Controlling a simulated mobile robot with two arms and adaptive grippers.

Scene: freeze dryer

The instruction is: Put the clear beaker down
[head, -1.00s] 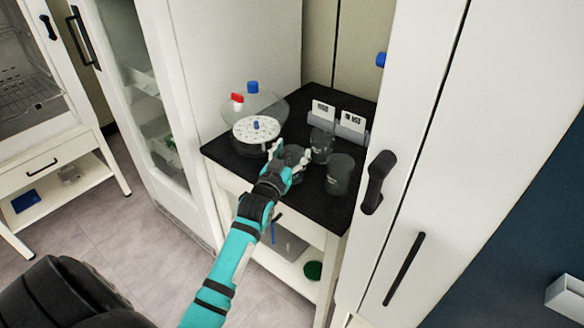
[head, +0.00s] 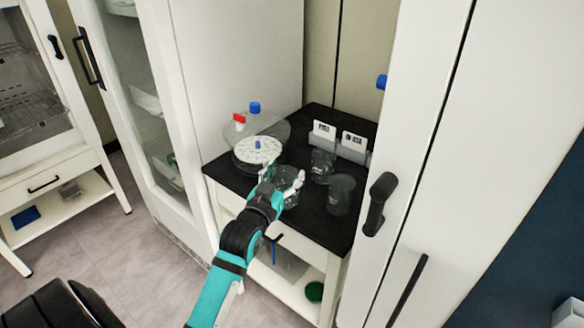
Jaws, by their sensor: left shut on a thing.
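My left gripper (head: 283,174) reaches in from below, over the front edge of the black worktop (head: 306,222). It is shut on a clear beaker (head: 286,183), which is partly hidden by the fingers and looks dark against the black top. The beaker is at or just above the surface; I cannot tell whether it touches. My right gripper is not in view.
Two more clear beakers (head: 322,166) (head: 341,194) stand close on the right. Behind are two white-labelled holders (head: 353,147). A round white perforated disc (head: 258,150) and clear vessel are on the left. A tall cabinet door with black handle (head: 380,204) borders the right.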

